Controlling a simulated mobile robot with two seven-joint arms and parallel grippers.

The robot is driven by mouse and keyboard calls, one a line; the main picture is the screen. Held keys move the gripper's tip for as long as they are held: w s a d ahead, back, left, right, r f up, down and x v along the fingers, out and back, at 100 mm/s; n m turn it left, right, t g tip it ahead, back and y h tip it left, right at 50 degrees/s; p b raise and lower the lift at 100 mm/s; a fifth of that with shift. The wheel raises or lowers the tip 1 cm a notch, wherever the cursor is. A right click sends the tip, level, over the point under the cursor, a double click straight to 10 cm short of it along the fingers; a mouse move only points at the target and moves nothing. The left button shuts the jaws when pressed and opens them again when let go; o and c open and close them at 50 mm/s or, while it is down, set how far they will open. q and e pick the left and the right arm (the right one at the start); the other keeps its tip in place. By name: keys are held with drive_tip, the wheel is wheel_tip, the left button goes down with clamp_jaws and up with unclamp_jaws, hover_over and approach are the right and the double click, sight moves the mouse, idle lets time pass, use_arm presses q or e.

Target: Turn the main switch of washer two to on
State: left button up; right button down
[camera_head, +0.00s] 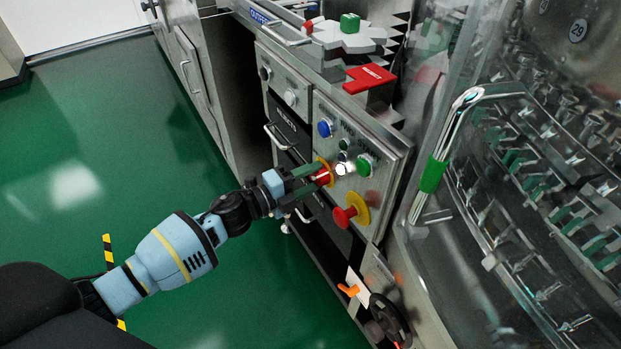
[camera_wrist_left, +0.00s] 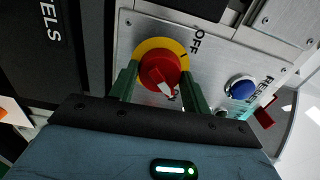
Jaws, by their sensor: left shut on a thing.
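The main switch is a red rotary knob on a yellow round plate (camera_wrist_left: 158,48). In the head view the red knob (camera_head: 324,176) sits on the steel control panel, partly hidden by my gripper. My left gripper (camera_head: 311,178) has its green fingers on either side of it. In the left wrist view the fingers (camera_wrist_left: 159,75) are shut on the red knob (camera_wrist_left: 156,66). An OFF label (camera_wrist_left: 194,41) is printed to the upper right of the plate. A white pointer mark on the knob faces the lower part of the picture. My right gripper is out of view.
A red mushroom button (camera_head: 345,216) on a yellow disc is just below right of the switch. A green button (camera_head: 364,165) and a blue button (camera_head: 325,128) are close by. A clear door with a green-gripped handle (camera_head: 433,174) stands at right. Green floor is open at left.

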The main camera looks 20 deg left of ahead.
use_arm(q)
drive_tip(key=shift+m, duration=0.3)
drive_tip(key=o, duration=1)
drive_tip(key=shift+c, duration=0.2)
drive_tip(key=v, duration=0.8)
